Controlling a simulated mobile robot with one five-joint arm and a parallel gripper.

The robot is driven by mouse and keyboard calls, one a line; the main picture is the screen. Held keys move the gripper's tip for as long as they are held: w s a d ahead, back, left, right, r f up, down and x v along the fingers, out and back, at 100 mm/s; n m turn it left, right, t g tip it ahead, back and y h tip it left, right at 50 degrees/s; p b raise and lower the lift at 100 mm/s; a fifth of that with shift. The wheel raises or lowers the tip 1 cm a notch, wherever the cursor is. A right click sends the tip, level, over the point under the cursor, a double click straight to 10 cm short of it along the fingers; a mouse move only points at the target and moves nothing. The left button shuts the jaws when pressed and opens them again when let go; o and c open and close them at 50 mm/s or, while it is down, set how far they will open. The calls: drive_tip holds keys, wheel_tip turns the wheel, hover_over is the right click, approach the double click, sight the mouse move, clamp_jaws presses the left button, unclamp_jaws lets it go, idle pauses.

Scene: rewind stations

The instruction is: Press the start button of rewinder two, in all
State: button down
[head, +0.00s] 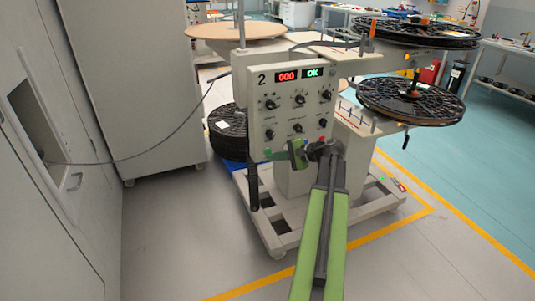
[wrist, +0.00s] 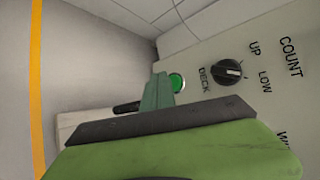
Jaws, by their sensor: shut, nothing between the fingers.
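Rewinder two is the cream machine with a control panel (head: 290,105) marked "2". Its displays read "000" in red and "OK" in green. A green button (head: 267,152) sits at the panel's lower left; the panel does not label it legibly here. In the wrist view the green button (wrist: 177,82) is lit-looking, round and partly covered by my fingers. My gripper (head: 273,156) is shut and empty, its tip at the button's lower edge. The wrist view shows the gripper (wrist: 159,90) right beside the button; I cannot tell whether they touch.
Several black knobs cover the panel, with a "DECK" knob (wrist: 229,71) close to the green button. A red button (head: 322,138) is at the panel's lower right. A grey cabinet (head: 135,85) and a hanging cable are at left.

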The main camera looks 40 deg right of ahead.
drive_tip(key=shift+w, duration=0.1)
drive_tip(key=shift+w+d, duration=0.15)
drive_tip(key=shift+w, duration=0.1)
